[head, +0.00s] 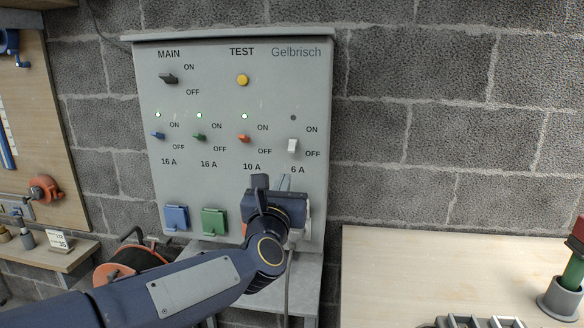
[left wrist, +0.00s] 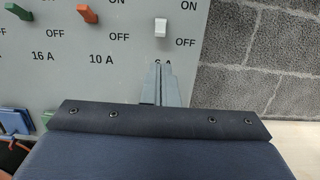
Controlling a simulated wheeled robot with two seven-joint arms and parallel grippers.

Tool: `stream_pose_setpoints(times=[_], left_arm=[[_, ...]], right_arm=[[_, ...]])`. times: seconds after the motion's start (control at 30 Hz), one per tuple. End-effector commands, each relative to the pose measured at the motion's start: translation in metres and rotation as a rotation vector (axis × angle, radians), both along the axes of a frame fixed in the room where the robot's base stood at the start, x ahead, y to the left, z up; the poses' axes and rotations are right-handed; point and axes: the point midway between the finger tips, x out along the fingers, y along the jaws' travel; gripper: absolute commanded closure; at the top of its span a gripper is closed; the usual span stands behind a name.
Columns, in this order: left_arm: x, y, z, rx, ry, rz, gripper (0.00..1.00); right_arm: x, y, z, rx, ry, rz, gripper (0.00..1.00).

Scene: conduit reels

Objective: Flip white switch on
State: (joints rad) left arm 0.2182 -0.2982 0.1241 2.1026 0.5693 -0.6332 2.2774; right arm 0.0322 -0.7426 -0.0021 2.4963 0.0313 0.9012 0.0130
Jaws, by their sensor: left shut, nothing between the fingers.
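The white switch (head: 292,146) sits at the right of the grey panel (head: 205,85), above the 6 A label. It stands lower than the other small switches, nearer its OFF mark, and the lamp (head: 293,117) above it is dark. It also shows near the top of the left wrist view (left wrist: 160,28). My left gripper (head: 286,181) is shut and empty, its fingertips just below the white switch. In the left wrist view the closed fingertips (left wrist: 163,64) point up at the switch with a gap between. My right gripper is not in view.
Blue (head: 158,135), green (head: 199,137) and orange (head: 243,139) switches stand left of the white one, under lit green lamps. The black main switch (head: 169,78) and yellow test button (head: 242,80) are higher. A wooden table (head: 400,270) stands at the right.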

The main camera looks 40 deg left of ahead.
Motion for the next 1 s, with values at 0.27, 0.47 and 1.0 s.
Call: stream_pose_setpoints(times=[0.27,0.47,1.0], left_arm=[[0.037,0.021,0.006,-0.001,0.005,0.001,1.0],[0.067,0.037,0.011,0.0,0.004,0.001,1.0],[0.084,0.046,0.014,0.001,0.001,-0.001,1.0]], right_arm=[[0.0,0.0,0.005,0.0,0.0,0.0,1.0],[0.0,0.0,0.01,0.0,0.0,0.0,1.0],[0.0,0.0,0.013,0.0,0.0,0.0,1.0]])
